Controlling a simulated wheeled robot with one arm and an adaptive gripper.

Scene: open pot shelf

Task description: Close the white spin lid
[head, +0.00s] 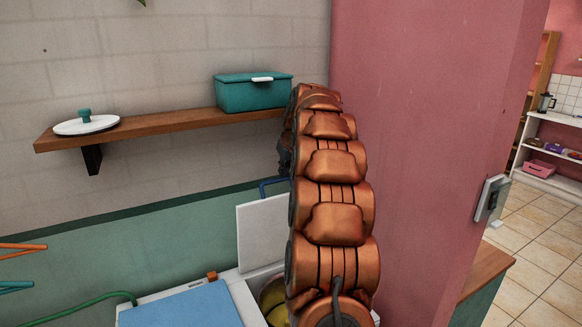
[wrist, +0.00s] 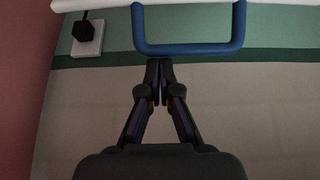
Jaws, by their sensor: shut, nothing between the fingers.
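The white spin lid (head: 262,232) stands raised, close to upright, at the back of a white machine in the head view. Its blue handle (head: 272,187) shows at its top edge, partly hidden behind my arm. In the wrist view the handle (wrist: 190,49) is a blue U-shaped bar hanging from the lid's white edge (wrist: 112,4) at the top of the picture. My gripper (wrist: 160,68) is shut and empty, its fingertips near the lower bar of the handle; I cannot tell whether they touch. In the head view my arm hides most of the gripper.
A blue lid (head: 182,309) lies flat on the machine's left part. Yellowish contents (head: 274,295) show in the open tub. A wooden shelf (head: 160,129) with a teal box (head: 252,94) hangs behind. A pink wall (head: 425,140) stands close on the right.

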